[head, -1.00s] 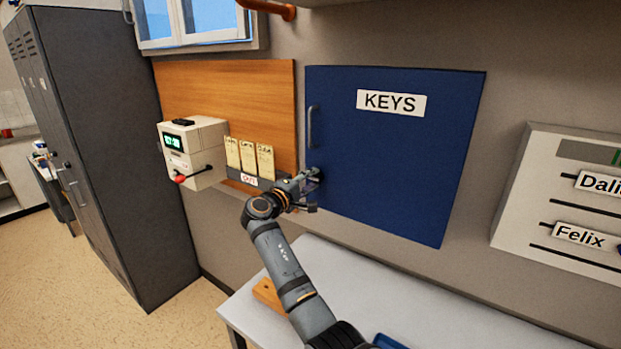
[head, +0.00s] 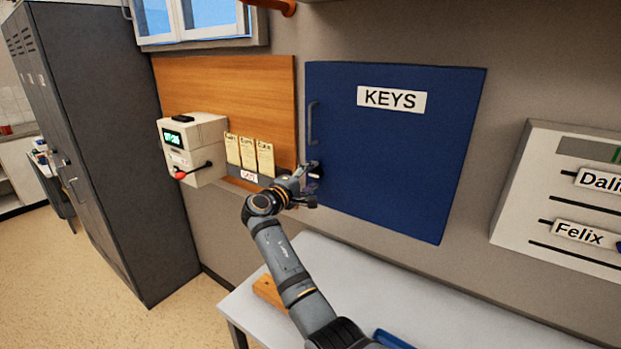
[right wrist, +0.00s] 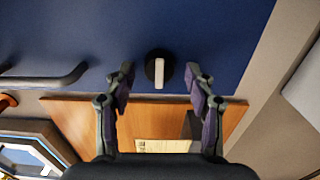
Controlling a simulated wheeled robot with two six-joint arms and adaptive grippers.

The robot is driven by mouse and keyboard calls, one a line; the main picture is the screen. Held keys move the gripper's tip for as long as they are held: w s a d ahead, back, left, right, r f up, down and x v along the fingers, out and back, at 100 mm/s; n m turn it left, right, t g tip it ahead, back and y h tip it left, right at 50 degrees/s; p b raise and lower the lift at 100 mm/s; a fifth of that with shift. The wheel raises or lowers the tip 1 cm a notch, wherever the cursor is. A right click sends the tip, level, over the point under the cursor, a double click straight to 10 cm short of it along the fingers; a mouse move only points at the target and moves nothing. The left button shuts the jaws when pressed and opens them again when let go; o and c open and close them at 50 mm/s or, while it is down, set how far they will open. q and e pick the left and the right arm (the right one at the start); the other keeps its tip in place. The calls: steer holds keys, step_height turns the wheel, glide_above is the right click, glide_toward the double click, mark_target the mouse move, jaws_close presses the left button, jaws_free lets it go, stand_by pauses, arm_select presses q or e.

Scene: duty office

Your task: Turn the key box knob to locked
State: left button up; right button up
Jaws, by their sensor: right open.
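The blue key box (head: 400,150) hangs on the wall with its door closed and a KEYS label on it. Its knob (right wrist: 158,70) is a dark disc with a white bar, seen in the right wrist view. The bar points up and down in that picture, crosswise to the door handle (right wrist: 45,80). My right gripper (head: 311,184) is at the door's lower left in the head view. In the right wrist view its open fingers (right wrist: 159,80) stand either side of the knob, with gaps on both sides. In the head view the gripper mostly hides the knob. My left gripper is out of view.
A wooden board (head: 225,90) with yellow cards (head: 249,153) and a white clock device (head: 194,148) is left of the box. A pale table (head: 345,275) stands below. A name board (head: 570,200) is at right, a dark locker (head: 95,150) at left.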

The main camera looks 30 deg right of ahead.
steer(key=v, duration=0.7)
steer(key=shift+s+a, duration=0.15)
steer(key=shift+a, duration=0.1)
